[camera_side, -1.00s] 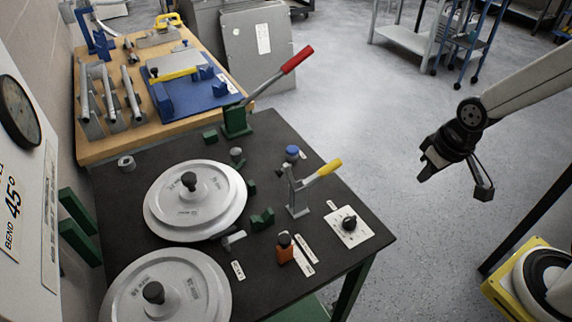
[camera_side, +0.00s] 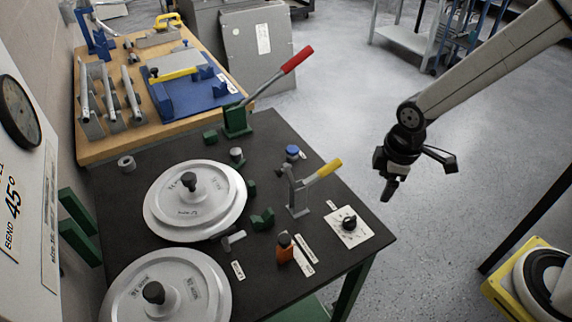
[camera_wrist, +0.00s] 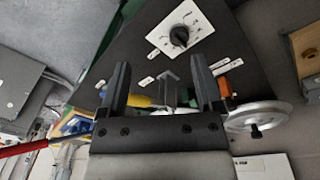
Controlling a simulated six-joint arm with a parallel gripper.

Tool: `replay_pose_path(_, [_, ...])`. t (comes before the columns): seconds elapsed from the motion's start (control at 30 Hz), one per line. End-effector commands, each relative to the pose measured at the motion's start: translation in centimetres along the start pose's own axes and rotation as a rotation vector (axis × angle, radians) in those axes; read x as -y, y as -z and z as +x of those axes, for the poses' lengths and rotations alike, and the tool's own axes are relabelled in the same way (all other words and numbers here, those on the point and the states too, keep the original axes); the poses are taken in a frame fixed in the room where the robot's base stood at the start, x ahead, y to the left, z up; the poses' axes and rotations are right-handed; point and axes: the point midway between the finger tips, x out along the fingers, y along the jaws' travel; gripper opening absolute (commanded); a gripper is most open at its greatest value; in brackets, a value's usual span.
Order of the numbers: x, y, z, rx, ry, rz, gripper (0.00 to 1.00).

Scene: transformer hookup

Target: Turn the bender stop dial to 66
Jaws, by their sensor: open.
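The bender stop dial is a black knob (camera_side: 349,222) on a white square plate (camera_side: 366,233) near the right corner of the dark bench. In the wrist view the knob (camera_wrist: 179,37) sits on its white plate (camera_wrist: 196,19) beyond the fingertips, a little right of centre. The plate's marks are too small to read. My gripper (camera_side: 389,190) is above and to the right of the dial in the side view, clear of the bench. In the wrist view my gripper (camera_wrist: 160,75) has its two fingers wide apart with nothing held between them.
A yellow-handled clamp (camera_side: 299,190) stands just left of the dial. An orange bottle (camera_side: 285,249) and white label strips lie near the front edge. A red-handled lever (camera_side: 270,83) rises at the back, and two large grey discs (camera_side: 222,215) fill the left.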

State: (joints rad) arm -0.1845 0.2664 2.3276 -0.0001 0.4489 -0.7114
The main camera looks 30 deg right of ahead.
Motion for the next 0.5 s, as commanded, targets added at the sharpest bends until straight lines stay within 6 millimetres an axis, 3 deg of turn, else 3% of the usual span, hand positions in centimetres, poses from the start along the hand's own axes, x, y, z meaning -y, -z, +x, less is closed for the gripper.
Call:
replay_pose_path(0.3, [1.6,4.1,2.8,0.042,0.065,-0.511,0.84])
replay_pose_path(0.5, [2.1,5.1,3.6,0.050,0.086,-0.658,0.84])
